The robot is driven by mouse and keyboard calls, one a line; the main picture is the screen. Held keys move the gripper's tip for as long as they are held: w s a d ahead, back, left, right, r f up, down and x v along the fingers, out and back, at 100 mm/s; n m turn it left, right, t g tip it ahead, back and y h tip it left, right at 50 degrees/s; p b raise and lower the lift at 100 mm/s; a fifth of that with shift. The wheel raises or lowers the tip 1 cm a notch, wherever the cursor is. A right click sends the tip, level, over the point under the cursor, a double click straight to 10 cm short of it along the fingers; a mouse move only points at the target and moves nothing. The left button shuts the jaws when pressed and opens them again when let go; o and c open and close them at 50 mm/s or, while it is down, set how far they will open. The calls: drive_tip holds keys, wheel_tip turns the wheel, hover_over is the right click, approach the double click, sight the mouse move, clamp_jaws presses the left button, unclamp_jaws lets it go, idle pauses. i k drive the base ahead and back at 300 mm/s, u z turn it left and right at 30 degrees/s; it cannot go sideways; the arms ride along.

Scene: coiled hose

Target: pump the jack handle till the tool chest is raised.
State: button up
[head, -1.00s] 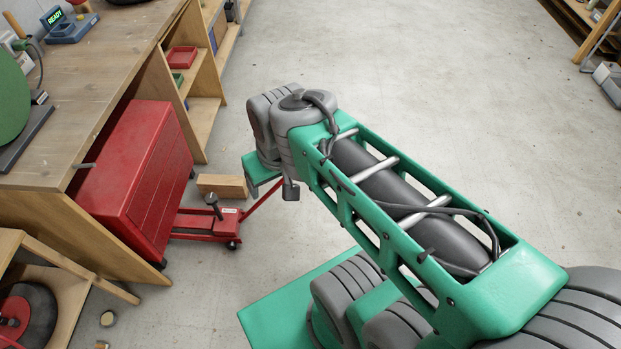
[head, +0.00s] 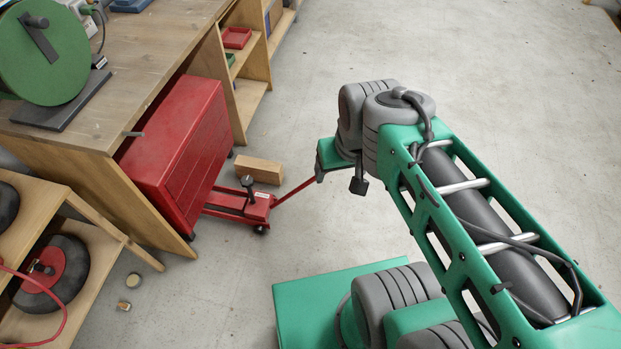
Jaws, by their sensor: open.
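The red tool chest (head: 160,148) stands at the open end of the wooden bench, partly under its top. The red floor jack (head: 240,203) reaches under the chest's lower edge. Whether the chest is off the floor I cannot tell. The jack's thin red handle (head: 296,190) slants up to the right from the jack, and its upper end passes out of sight at a green part of my arm. My gripper's jaws do not show; my arm hides that area, so contact with the handle cannot be seen.
A wood block (head: 259,170) lies on the floor behind the jack. The bench (head: 150,60) carries a green disc (head: 45,55) on a dark stand. The floor to the right and behind is open.

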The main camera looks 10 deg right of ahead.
sight(312, 180)
drive_tip(key=u, duration=0.05)
drive_tip(key=k, duration=0.35)
drive_tip(key=u, duration=0.45)
drive_tip(key=i, duration=0.95)
drive_tip(key=u, duration=0.75)
